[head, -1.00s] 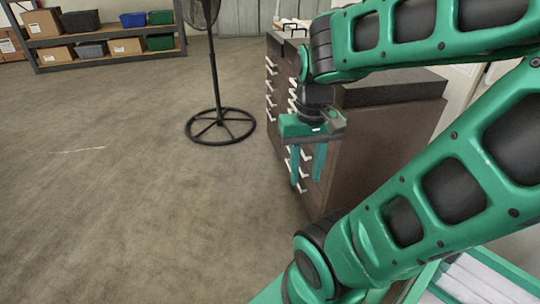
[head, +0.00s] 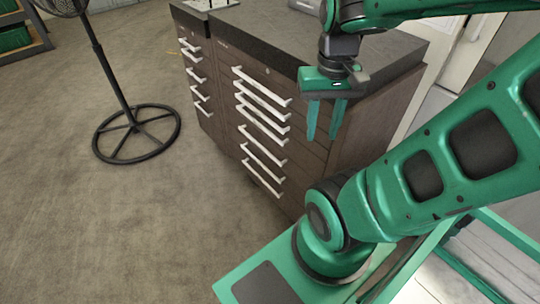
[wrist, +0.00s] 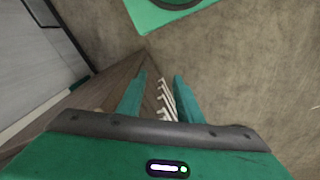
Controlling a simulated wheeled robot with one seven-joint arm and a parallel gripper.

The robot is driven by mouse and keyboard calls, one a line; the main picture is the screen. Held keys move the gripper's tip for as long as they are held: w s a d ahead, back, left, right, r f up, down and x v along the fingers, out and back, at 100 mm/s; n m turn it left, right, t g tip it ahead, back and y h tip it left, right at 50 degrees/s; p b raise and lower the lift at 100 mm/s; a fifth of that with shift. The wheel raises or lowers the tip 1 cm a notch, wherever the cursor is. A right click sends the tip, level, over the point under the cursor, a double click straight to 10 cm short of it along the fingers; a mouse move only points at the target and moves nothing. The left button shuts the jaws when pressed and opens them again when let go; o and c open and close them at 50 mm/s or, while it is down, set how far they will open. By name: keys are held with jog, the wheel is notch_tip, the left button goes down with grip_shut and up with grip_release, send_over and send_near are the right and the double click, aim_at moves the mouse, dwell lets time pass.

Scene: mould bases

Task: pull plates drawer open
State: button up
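A dark brown drawer cabinet (head: 360,140) with a dark top stands in the middle of the head view. Its front has a stack of drawers with white bar handles (head: 262,120), all looking shut. I cannot tell which one is the plates drawer. My gripper (head: 325,135) points down by the cabinet's near right corner, its two teal fingers apart with nothing seen between them. It hangs to the right of the handles and touches none that I can see. In the wrist view the gripper's fingers (wrist: 156,95) are apart, with several white handles (wrist: 167,100) showing beyond the gap.
A second cabinet section (head: 192,75) with white handles adjoins at the left. A black pedestal fan (head: 135,135) stands on the floor left of it. The floor (head: 130,220) in front of the drawers is clear. A shelf (head: 25,40) is at the far left.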

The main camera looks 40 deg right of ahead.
jog(key=shift+w, duration=0.45)
jog(key=shift+a, duration=0.1)
